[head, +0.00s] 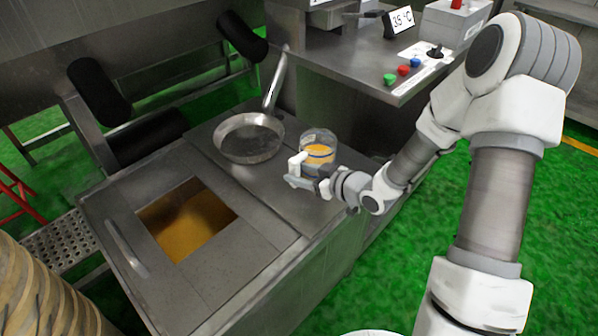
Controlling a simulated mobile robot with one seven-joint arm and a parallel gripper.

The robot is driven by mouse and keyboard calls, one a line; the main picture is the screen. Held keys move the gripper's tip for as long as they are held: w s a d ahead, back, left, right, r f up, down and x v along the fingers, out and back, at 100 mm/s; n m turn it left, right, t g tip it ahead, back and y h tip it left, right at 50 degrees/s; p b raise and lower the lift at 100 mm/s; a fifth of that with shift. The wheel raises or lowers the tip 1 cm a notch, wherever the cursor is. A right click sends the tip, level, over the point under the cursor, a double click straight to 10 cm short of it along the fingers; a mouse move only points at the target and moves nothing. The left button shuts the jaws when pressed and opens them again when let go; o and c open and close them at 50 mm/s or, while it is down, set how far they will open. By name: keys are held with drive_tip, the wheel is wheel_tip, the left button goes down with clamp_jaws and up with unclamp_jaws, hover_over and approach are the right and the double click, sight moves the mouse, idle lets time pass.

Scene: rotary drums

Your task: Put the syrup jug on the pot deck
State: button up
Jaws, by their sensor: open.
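The syrup jug (318,143) is a clear round vessel with orange-yellow contents. It is upright at the right edge of the steel deck (262,188), right of the pan, and appears to rest on it. My gripper (299,171) is open, low at the near side of the jug. The gripper and wrist hide the jug's lower part, so I cannot tell whether the fingers touch it.
A steel pan (249,139) with a long upright handle sits left of the jug. A square opening with amber liquid (188,218) lies front left. A control panel (420,62) with coloured buttons overhangs at back right. Bare deck lies between pan and opening.

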drive_tip(key=p+v, duration=0.2)
drive_tip(key=v, duration=0.9)
